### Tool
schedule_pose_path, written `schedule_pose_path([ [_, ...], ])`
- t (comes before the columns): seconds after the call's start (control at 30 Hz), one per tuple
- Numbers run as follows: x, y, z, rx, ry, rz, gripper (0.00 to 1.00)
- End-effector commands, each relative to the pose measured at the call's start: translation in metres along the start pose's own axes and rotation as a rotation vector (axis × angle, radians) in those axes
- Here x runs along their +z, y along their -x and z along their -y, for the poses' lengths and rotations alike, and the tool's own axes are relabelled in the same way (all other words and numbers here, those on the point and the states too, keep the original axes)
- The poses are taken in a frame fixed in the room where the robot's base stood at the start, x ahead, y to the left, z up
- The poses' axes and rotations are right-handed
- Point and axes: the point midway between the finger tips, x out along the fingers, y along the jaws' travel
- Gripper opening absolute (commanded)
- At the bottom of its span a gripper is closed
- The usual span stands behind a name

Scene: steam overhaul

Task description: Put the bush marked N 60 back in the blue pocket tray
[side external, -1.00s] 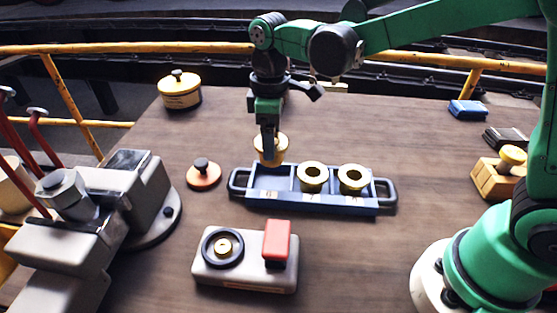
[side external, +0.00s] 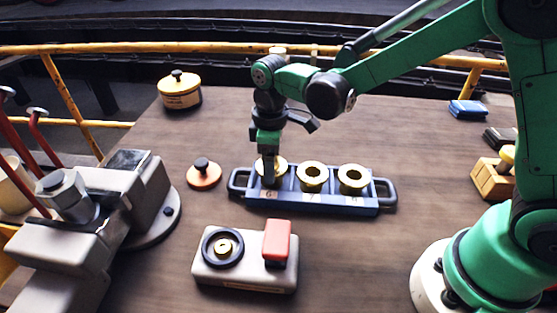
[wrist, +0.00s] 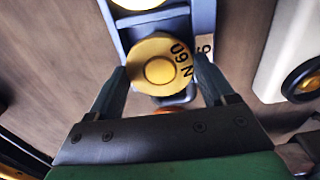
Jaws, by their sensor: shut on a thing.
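The blue pocket tray (side external: 377,206) lies on the table with its pockets in a row. Two brass bushes stand in it, one in the middle pocket (side external: 312,176) and one in the right pocket (side external: 353,178). My gripper (side external: 270,178) is at the left pocket, shut on the brass bush marked N 60 (side external: 279,163). In the wrist view the marking shows on the top of the bush (wrist: 158,66), between the two fingers (wrist: 160,85). The bush is down in or just over the left pocket; the fingers hide whether it touches the floor.
A grey block with a black ring and red block (side external: 245,265) stands in front of the tray. An orange disc with a black knob (side external: 204,174) lies left of it. A grey machine (side external: 130,195) stands further left. A brass canister (side external: 179,92) stands at back left.

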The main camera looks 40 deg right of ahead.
Motion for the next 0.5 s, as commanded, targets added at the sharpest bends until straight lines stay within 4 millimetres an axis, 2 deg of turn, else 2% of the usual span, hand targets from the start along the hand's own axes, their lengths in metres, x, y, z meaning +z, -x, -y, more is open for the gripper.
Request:
schedule_pose_path([
  [0.5, -0.0002, -0.0064, -0.0001, 0.0, 0.0, 0.0, 0.0],
])
